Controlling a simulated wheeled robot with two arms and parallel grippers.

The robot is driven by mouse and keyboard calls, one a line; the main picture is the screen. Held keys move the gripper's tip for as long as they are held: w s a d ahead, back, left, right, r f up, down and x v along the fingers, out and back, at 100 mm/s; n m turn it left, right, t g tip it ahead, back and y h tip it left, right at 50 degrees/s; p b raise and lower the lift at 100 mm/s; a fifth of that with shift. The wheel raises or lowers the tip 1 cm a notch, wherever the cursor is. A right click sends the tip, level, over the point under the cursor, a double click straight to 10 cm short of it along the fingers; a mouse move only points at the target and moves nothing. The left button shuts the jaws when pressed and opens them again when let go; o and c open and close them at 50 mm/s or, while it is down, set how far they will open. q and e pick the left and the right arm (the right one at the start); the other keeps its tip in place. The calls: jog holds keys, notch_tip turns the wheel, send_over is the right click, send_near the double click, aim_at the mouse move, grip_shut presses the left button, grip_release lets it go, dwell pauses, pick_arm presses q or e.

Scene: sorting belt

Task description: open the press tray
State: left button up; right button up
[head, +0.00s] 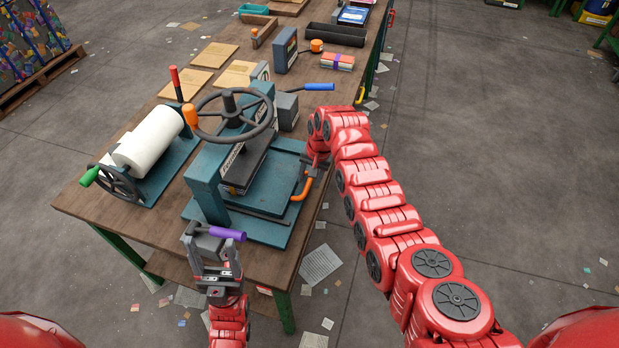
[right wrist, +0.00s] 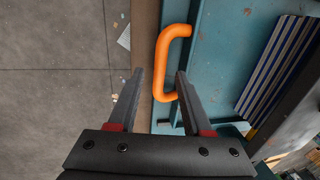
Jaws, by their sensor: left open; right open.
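The press (head: 214,168) is a teal frame with a dark handwheel (head: 236,115), standing on the wooden workbench. Its teal tray (head: 278,183) sits low between the uprights and looks pushed in. The tray's orange handle (head: 303,188) faces the bench's right edge. My right gripper (head: 310,168) is open at the handle. In the right wrist view, the orange handle (right wrist: 163,62) lies between and beyond the open fingertips (right wrist: 160,78), and contact cannot be told. My left gripper (head: 212,252) is open at the bench's front edge, close to a purple handle (head: 227,234).
A white roll (head: 148,145) on a teal stand with a green crank is left of the press. A blue-handled lever (head: 320,87) sticks out behind it. Wooden boards and trays lie farther back. The floor right of the bench (head: 480,150) is open, with scattered paper.

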jog(key=shift+f, duration=0.35)
grip_shut()
dwell(1.3)
